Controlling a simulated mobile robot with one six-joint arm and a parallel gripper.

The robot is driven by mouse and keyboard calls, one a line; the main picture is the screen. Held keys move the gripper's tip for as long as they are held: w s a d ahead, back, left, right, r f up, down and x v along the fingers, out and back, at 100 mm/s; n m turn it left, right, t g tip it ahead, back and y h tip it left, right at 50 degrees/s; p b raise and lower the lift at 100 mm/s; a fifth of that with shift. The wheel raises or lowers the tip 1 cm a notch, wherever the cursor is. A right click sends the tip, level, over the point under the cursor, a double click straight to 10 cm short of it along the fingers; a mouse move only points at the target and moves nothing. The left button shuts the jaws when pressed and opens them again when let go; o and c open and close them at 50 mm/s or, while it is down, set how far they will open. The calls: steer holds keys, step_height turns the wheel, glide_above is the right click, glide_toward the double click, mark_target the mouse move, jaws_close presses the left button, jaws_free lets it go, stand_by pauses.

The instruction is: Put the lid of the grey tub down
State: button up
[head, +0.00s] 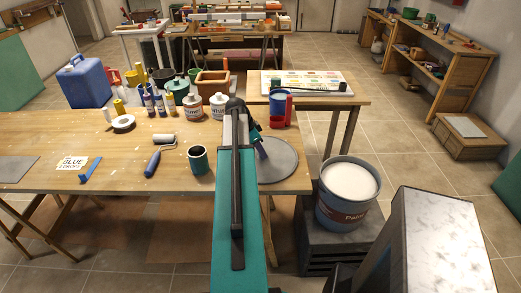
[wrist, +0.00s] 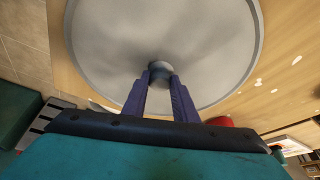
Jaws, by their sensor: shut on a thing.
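The lid (head: 283,164) is a round grey disc at the right end of the wooden workbench. In the wrist view the lid (wrist: 110,45) fills the upper middle, with a small round knob (wrist: 160,69) at its centre. My gripper (wrist: 159,80) is shut on this knob, one dark blue finger on each side. In the head view my gripper (head: 261,148) is partly hidden by my arm. I cannot tell whether the lid touches the bench or hangs just above it. The grey tub (head: 337,212), labelled "Paint", stands open to the right with white contents showing.
The workbench (head: 120,155) carries a dark green cup (head: 198,160), a paint roller (head: 158,148) and several bottles and pots behind. The tub stands on a dark crate (head: 325,250). A small table (head: 345,102) with a colour chart is behind the lid.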

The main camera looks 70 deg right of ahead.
steer(key=shift+f, duration=0.15)
steer(key=o, duration=1.1)
steer(key=shift+r, duration=0.25)
steer(key=b+v, duration=0.2)
steer(key=v, duration=1)
steer(key=shift+b, duration=0.4)
